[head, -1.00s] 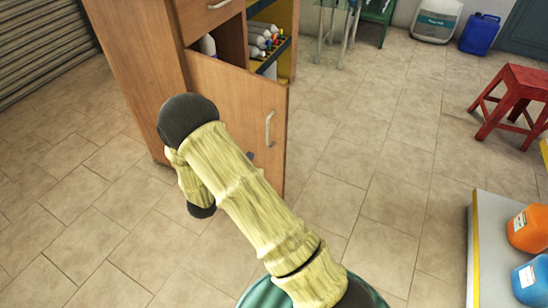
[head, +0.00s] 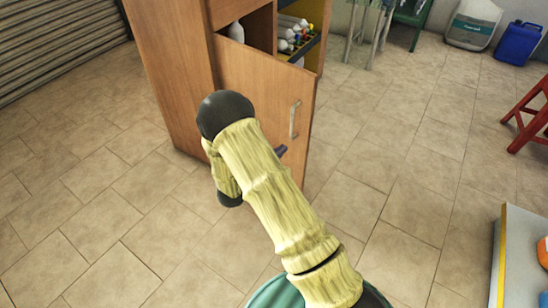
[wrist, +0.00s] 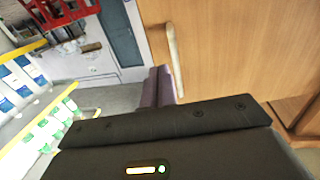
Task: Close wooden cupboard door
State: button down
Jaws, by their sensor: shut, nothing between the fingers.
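The wooden cupboard (head: 165,70) stands at the upper left in the head view. Its lower door (head: 262,88) is swung open, with the inside showing above and behind it. The door has a pale upright handle (head: 295,118) near its free edge. In the wrist view the door (wrist: 240,50) fills the upper right, with the handle (wrist: 174,62) at its left edge. My gripper (wrist: 158,88) is shut and empty beside the handle and the door's edge; I cannot tell whether it touches. In the head view, my arm hides most of it; only a dark tip (head: 281,151) shows.
Bottles (head: 292,35) lie on a rack inside the cupboard, and a white bottle (head: 236,32) stands there. A red stool (head: 530,115) and a yellow-edged shelf (head: 520,260) are at the right. Tiled floor between them and the door is clear.

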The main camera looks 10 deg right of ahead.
aim_at(303, 131)
jog(key=b+x, duration=0.2)
jog(key=x, duration=0.6)
jog(key=shift+w+d+f, duration=0.1)
jog(key=shift+w+d, duration=0.05)
jog(key=shift+d, duration=0.1)
jog(key=shift+w+d, duration=0.25)
jog(key=shift+d, duration=0.05)
